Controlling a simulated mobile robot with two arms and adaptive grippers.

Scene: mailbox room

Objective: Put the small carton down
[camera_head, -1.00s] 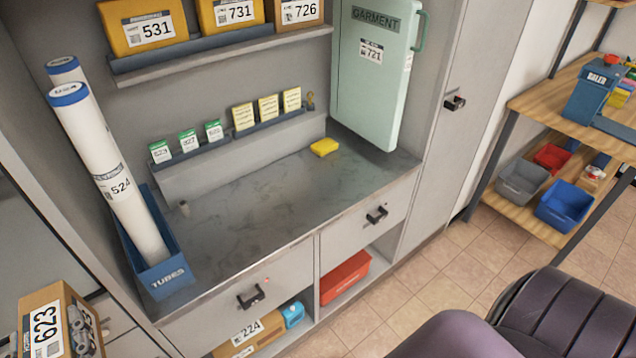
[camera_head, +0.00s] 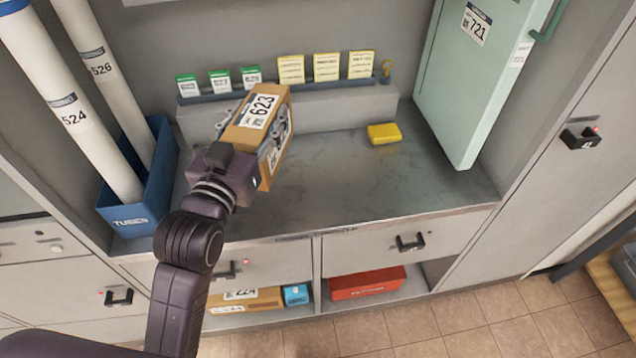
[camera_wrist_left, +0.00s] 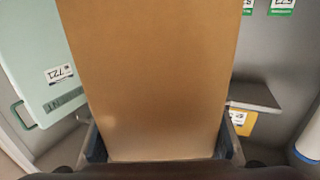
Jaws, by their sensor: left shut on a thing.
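The small carton (camera_head: 262,128) is brown with a white label reading 623. My left gripper (camera_head: 238,160) is shut on it and holds it over the left part of the grey counter (camera_head: 350,185). I cannot tell whether its base touches the counter. In the left wrist view the carton (camera_wrist_left: 150,75) fills the middle, between the two fingers of my left gripper (camera_wrist_left: 160,150). It hides most of what lies beyond. My right gripper is not in view.
A blue bin (camera_head: 150,190) with tall white tubes (camera_head: 65,105) stands left of the carton. A yellow block (camera_head: 384,133) lies at the counter's back. A green garment case (camera_head: 480,90) stands at the right. Small green and yellow cards line the back ledge.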

